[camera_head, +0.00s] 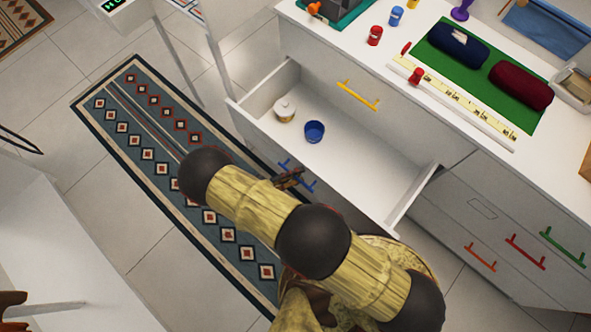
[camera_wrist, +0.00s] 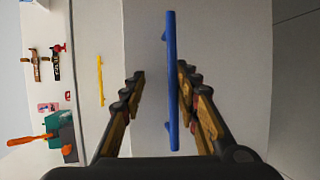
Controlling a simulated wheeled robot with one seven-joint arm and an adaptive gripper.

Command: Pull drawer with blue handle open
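The drawer (camera_head: 365,165) with the blue handle stands pulled well out from the white cabinet. Its inside shows in the head view. The blue handle (camera_head: 309,186) is on its front, partly hidden by my gripper (camera_head: 289,180). In the wrist view, the blue handle (camera_wrist: 172,85) runs between the two fingers of my gripper (camera_wrist: 160,75), closer to the right finger. The fingers are apart, with a clear gap on the left side. Whether the right finger touches the handle I cannot tell.
A yellow handle (camera_head: 358,95) is on the drawer front behind. Orange (camera_head: 480,257), red (camera_head: 525,252) and green (camera_head: 562,247) handles are at right. A patterned rug (camera_head: 150,125) covers the floor at left.

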